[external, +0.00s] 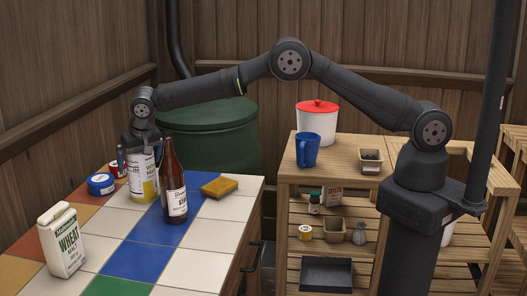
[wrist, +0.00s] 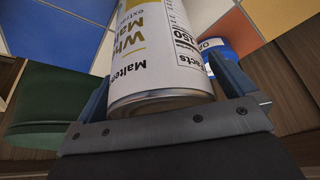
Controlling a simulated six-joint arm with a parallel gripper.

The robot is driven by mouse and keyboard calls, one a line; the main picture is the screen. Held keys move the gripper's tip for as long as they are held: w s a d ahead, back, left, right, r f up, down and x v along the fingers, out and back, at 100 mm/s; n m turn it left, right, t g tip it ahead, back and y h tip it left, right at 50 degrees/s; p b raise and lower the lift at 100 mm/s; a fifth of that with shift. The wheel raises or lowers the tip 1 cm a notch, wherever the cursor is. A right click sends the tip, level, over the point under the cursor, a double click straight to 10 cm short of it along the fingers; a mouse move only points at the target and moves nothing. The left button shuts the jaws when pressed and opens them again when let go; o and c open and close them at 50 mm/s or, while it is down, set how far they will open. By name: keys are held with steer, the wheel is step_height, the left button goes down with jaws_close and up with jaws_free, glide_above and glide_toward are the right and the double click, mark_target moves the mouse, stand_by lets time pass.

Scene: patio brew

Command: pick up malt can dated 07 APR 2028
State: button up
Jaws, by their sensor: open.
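A white malt can with a gold-yellow band (external: 143,180) stands upright on the tiled counter behind the brown bottle. In the wrist view the can (wrist: 160,55) appears upside down, with "Malt extract" lettering partly readable and its metal rim toward me. No date is readable on it. My gripper (external: 138,155) is open at the can, and in the wrist view its fingers (wrist: 165,95) stand on either side of the can. I cannot tell whether they touch it.
A brown bottle (external: 174,185) stands close at the can's right, with a yellow sponge (external: 219,187) beyond. A blue tin (external: 101,184) and a red-and-white tin (external: 119,169) sit at its left. A wheat carton (external: 62,243) stands at front left. Tiles at front right are clear.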

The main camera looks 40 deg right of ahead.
steer(key=c, duration=1.8)
steer(key=shift+w+r, duration=0.1)
steer(key=shift+r, duration=0.15)
steer(key=shift+c, duration=1.1)
